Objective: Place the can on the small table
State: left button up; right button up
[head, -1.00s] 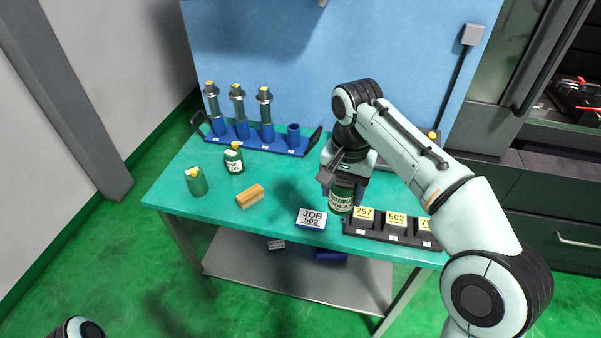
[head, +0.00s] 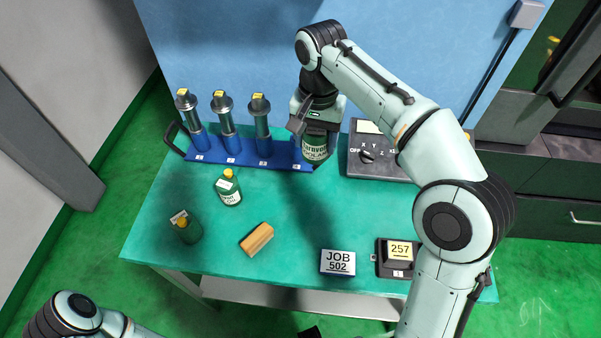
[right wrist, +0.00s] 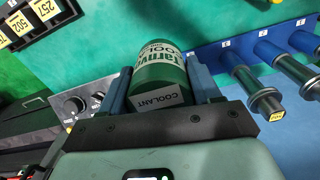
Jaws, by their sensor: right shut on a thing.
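The can (head: 315,147) is a dark green cylinder with a white label reading COOLANT. My right gripper (head: 316,122) is shut on it near the back of the teal-topped table (head: 290,210). The can is just right of the blue rack's end and left of the dial box; I cannot tell whether its base touches the table. In the right wrist view the can (right wrist: 160,72) sits between the two blue fingers of the right gripper (right wrist: 165,88). Part of my left arm shows at the bottom left of the head view; its gripper is outside the picture.
A blue rack (head: 215,162) with metal holders stands at the back left. A dial box (head: 364,160) is behind. The middle is clear.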

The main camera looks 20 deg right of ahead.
jog(key=shift+w+f, duration=0.15)
jog(key=shift+w, duration=0.05)
pick_arm(q)
jog(key=shift+s+f+b, duration=0.25)
jog(key=shift+f+b, duration=0.45)
jog(key=shift+f, duration=0.05)
jog(key=shift+s+f+b, duration=0.25)
jog(key=shift+f+b, duration=0.45)
jog(key=shift+f, duration=0.05)
jog(key=shift+s+f+b, duration=0.25)
jog(key=shift+f+b, duration=0.45)
jog(key=shift+f, duration=0.05)
pick_arm(e)
jog(key=shift+s+f, duration=0.15)
jog(key=shift+f, duration=9.65)
jog(key=shift+f, duration=0.15)
jog(key=o, duration=1.2)
